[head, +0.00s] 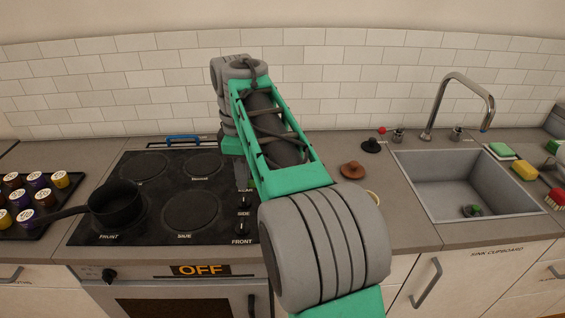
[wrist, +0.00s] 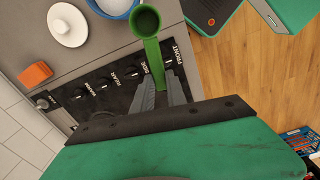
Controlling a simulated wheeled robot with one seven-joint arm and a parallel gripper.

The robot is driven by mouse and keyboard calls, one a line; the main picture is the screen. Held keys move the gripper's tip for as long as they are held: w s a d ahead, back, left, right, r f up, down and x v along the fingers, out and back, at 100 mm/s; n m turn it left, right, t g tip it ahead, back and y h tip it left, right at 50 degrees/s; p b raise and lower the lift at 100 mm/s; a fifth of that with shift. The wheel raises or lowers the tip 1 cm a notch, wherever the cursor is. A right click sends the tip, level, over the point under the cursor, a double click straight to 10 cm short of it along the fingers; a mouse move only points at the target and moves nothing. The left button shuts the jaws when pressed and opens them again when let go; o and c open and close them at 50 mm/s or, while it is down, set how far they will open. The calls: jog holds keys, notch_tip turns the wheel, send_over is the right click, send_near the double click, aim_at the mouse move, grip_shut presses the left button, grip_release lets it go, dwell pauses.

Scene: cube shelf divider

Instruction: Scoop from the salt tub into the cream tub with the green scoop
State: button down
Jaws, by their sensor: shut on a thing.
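The green scoop (wrist: 155,62) is held in my gripper (wrist: 163,92), with its handle between the two grey fingers. Its round cup (wrist: 147,20) points to the top of the wrist view and looks dark inside; I cannot tell whether it holds anything. A blue-rimmed tub with white contents (wrist: 115,5) is cut off by the top edge, close beside the cup; I cannot tell if it is the salt tub. A cream-coloured rim (head: 374,197) shows behind my arm; the rest is hidden.
A white knobbed lid (wrist: 69,26) and an orange block (wrist: 34,73) lie on the counter. Brown (head: 352,170) and black (head: 371,146) lids lie right of my arm. A dark pot (head: 115,204) stands on the stove (head: 165,182). The sink (head: 465,185) is at right.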

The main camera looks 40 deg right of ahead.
jog(key=s+d+n+t+y+p, duration=0.1)
jog(key=s+d+n+y+p, duration=0.1)
jog(key=d+p, duration=0.3)
jog(key=s+d+r+n+t+y+p, duration=0.1)
jog(key=s+d+n+y+p, duration=0.2)
jog(key=d+p, duration=0.3)
jog(key=y+p, duration=0.1)
jog(key=p, duration=0.2)
jog(key=shift+s+d+r+y, duration=0.15)
jog(key=shift+d+r+y, duration=0.05)
jog(key=shift+r+y, duration=0.1)
dwell(0.7)
dwell(0.5)
